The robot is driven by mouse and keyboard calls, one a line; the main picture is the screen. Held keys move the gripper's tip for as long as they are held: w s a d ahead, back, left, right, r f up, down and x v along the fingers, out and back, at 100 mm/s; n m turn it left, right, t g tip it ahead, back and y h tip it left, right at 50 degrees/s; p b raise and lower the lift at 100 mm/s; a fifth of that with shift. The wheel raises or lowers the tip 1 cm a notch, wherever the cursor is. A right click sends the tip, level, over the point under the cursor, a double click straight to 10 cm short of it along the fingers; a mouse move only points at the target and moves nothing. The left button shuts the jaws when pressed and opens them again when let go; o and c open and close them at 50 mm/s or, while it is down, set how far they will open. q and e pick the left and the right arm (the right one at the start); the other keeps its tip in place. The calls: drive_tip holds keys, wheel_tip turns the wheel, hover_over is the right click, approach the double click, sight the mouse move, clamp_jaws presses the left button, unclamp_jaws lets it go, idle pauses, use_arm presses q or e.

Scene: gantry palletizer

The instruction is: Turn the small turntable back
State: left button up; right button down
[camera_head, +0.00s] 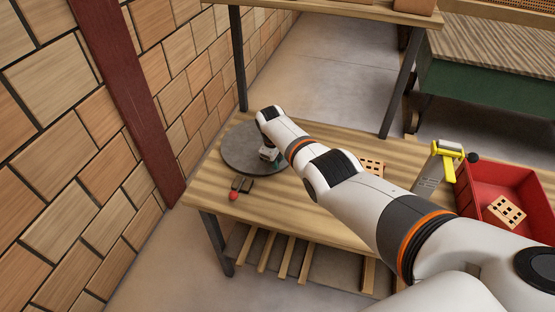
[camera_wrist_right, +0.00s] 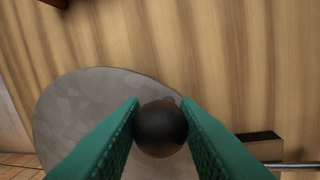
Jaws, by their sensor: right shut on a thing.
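The small turntable (camera_head: 236,150) is a round grey disc on the left part of the wooden table. The wrist view shows part of its grey top (camera_wrist_right: 75,110). My right gripper (camera_head: 275,165) is at the disc's near right side, partly hidden by my own arm in the head view. In the wrist view its green fingers (camera_wrist_right: 160,103) are shut on a round black knob (camera_wrist_right: 160,130), which lies over the disc's area. How the knob joins the turntable is hidden. My left gripper is in neither view.
A dark block with a red ball (camera_head: 233,196) sits near the table's front edge. A perforated brick (camera_head: 372,166) is behind my arm. A yellow-handled device (camera_head: 447,153) and a red crate (camera_head: 480,212) holding another brick (camera_head: 506,211) are right. A brick wall (camera_head: 70,190) bounds the left.

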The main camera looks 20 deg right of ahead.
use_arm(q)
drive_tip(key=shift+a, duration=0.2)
use_arm(e)
drive_tip(key=shift+a, duration=0.15)
drive_tip(key=c, duration=1.2)
unclamp_jaws()
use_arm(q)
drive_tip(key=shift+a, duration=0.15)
use_arm(e)
drive_tip(key=shift+o, duration=0.3)
drive_tip(key=shift+a, duration=0.1)
drive_tip(key=r+p, duration=0.2)
drive_tip(key=r, duration=0.1)
drive_tip(key=r+p, duration=0.1)
drive_tip(key=r, duration=0.1)
drive_tip(key=shift+s+a+r, duration=0.2)
drive_tip(key=shift+s+a, duration=0.05)
drive_tip(key=shift+a, duration=0.05)
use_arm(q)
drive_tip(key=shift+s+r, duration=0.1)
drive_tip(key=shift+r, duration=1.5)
use_arm(e)
wheel_tip(320, 180, up, 6)
drive_tip(key=a, duration=0.1)
drive_tip(key=shift+s+r, duration=0.2)
drive_tip(key=shift+s, duration=0.25)
drive_tip(key=shift+a, duration=0.1)
